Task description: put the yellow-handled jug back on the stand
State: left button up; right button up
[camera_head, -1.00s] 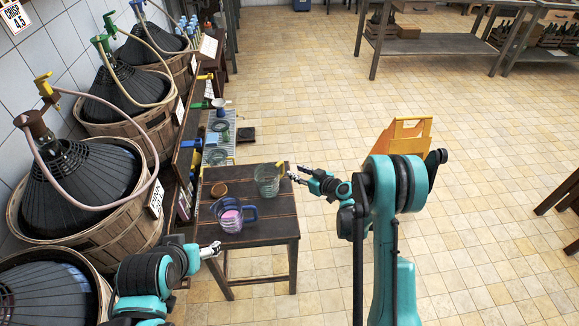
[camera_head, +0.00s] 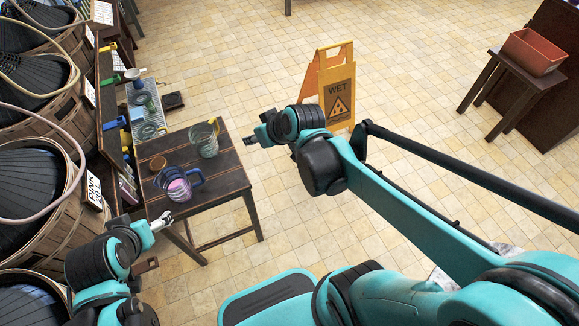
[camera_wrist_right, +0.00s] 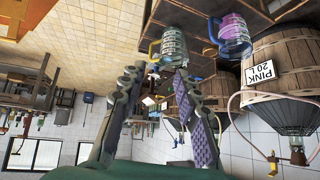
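The yellow-handled jug (camera_head: 207,143) is clear ribbed glass and stands upright on the small dark wooden table (camera_head: 220,178), near its far right corner. In the right wrist view it (camera_wrist_right: 173,46) appears upside down, beyond my fingertips. A blue-handled jug (camera_head: 176,186) with pink liquid stands nearer on the same table. My right gripper (camera_head: 249,140) is to the right of the yellow-handled jug, apart from it; in the wrist view its fingers (camera_wrist_right: 157,80) are spread and empty. My left gripper (camera_head: 160,222) is by the table's near left edge; its opening is too small to judge.
A low metal rack (camera_head: 150,131) holding a green jug stands behind the table. A yellow wet-floor sign (camera_head: 336,92) stands beyond my right arm. A reddish planter (camera_head: 532,52) sits on a stool far right. Floor between is open.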

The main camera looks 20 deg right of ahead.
jog(key=s+d+m+h, duration=0.2)
jog(key=s+d, duration=0.1)
jog(key=s, duration=0.9)
jog(key=shift+s+d+f+g+h, duration=0.3)
jog(key=shift+d+g, duration=0.05)
jog(key=shift+g, duration=0.05)
